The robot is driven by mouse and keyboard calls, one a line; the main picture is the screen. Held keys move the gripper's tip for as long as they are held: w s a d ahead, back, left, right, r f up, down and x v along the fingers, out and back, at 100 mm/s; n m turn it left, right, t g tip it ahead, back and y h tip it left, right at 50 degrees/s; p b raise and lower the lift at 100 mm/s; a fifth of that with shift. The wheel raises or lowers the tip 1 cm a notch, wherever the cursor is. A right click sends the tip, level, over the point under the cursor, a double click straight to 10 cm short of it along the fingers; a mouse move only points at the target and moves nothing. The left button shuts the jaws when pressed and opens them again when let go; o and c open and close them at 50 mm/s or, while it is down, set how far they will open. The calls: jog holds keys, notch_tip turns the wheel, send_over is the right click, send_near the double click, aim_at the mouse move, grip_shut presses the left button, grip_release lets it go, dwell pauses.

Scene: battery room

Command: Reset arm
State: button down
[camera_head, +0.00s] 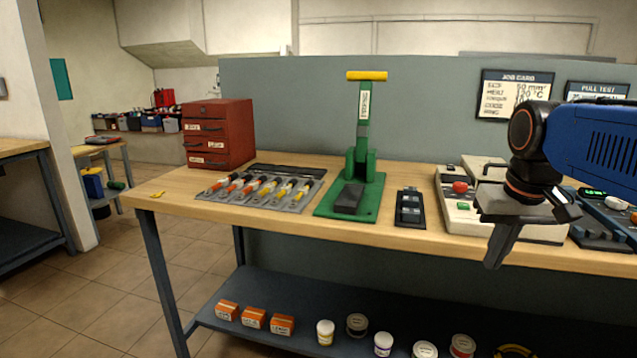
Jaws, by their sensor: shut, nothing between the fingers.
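My gripper (496,250) hangs at the right, in front of the workbench (400,232). Its fingers point down and are closed together with nothing between them. My blue and black arm enters from the right edge. Behind the gripper stands a cream machine (462,222) with a red button and a green button; the gripper hides part of it. From this view I cannot tell how far the fingers are from the bench edge.
A green press (364,150) with a yellow handle, a small black tray (410,222), a tool tray (222,198) and a red drawer cabinet (240,125) stand on the bench. Orange boxes (253,318) and several jars (357,323) stand on the lower shelf. The floor at left is clear.

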jog(key=s+a+f+n+t, duration=0.1)
jog(key=s+a+f, duration=0.3)
jog(key=s+f, duration=0.8)
notch_tip(320, 180, down, 3)
jog(key=shift+s+t, duration=0.2)
jog(key=shift+t, duration=0.3)
jog(key=shift+r, duration=0.1)
